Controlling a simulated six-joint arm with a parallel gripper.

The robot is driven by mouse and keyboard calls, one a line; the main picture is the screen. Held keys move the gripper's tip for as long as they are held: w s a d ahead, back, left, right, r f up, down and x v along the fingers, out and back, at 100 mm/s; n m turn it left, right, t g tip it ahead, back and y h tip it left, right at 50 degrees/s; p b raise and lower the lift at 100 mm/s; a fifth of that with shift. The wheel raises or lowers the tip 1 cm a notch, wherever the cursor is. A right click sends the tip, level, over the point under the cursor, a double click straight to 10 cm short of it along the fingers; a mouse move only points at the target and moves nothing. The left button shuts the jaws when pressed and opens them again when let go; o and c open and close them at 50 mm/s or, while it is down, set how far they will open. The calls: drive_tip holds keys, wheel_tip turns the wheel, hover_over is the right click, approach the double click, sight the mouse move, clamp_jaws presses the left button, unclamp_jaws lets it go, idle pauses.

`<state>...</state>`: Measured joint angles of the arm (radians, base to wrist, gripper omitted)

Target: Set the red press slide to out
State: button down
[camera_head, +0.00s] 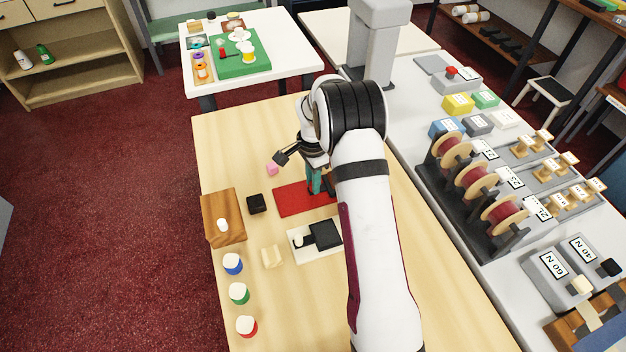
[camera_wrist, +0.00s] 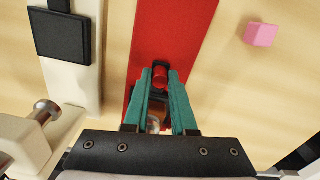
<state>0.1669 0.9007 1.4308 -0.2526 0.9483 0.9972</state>
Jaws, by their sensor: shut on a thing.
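The red press (camera_head: 290,201) is a flat red base on the wooden table, partly hidden by my arm in the head view. It also shows in the wrist view (camera_wrist: 191,18) as a long red strip. Its red slide knob (camera_wrist: 160,75) is between my teal fingertips there. My gripper (camera_wrist: 160,73) points down and is shut on this knob. In the head view my gripper (camera_head: 316,190) stands over the red base, and the knob is hidden. Between the fingers, the lower part of the press is dark and partly hidden, so the slide's exact position is unclear.
A cream press (camera_head: 310,252) with a black pad (camera_head: 323,234) lies beside the red one. A pink cube (camera_head: 273,169), a black cube (camera_head: 257,204), a cream block (camera_head: 271,257) and a wooden board (camera_head: 222,232) are left of my arm. Weights and spools stand on the right counter (camera_head: 400,107).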

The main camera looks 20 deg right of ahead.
idle(0.3)
drive_tip(key=a, duration=0.8)
drive_tip(key=shift+a, duration=0.3)
drive_tip(key=c, duration=0.7)
unclamp_jaws()
drive_tip(key=shift+d, duration=0.1)
wheel_tip(320, 180, up, 16)
drive_tip(key=shift+f, duration=0.1)
